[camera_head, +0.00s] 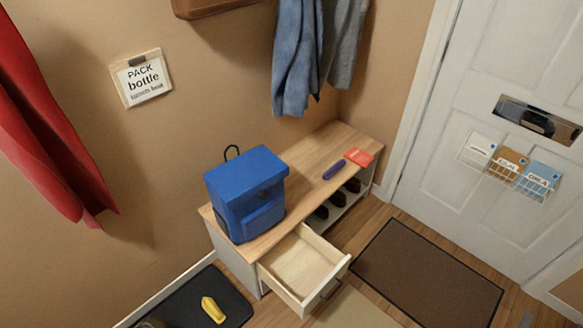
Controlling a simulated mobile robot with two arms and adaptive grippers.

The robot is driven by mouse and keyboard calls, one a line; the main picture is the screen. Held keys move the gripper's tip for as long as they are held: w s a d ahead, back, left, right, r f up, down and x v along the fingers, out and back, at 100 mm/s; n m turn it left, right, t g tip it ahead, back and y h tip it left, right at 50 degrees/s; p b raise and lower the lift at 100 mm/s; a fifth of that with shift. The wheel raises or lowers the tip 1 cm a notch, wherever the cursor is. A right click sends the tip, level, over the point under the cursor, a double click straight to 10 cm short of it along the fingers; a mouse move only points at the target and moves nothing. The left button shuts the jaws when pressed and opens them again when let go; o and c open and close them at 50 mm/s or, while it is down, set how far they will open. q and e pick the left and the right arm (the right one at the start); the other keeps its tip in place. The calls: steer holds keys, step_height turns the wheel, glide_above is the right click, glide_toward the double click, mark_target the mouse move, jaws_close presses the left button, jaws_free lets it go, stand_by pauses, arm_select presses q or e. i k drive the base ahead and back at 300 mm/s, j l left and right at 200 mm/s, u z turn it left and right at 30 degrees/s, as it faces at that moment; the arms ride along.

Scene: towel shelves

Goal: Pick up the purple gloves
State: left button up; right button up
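A small, long purple item (333,170) lies on the wooden bench top, right of the blue backpack and beside a red card. It is the only purple thing in view. It is too small to tell clearly whether it is a pair of gloves. Nothing covers it. Neither of my grippers shows in the head view.
A blue backpack (248,192) stands on the bench (305,155), with a red card (359,157) at right. An empty drawer (304,268) stands open in front. Shoes (337,199) sit underneath. A yellow object (213,309) lies on a dark floor mat (190,298). Coats (297,60) hang above.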

mark_target(339, 165)
steer(key=i+l+u, duration=0.15)
steer(key=l+u, duration=0.25)
steer(key=i+l+u, duration=0.1)
steer(key=u, duration=0.3)
steer(key=l+u, duration=0.8)
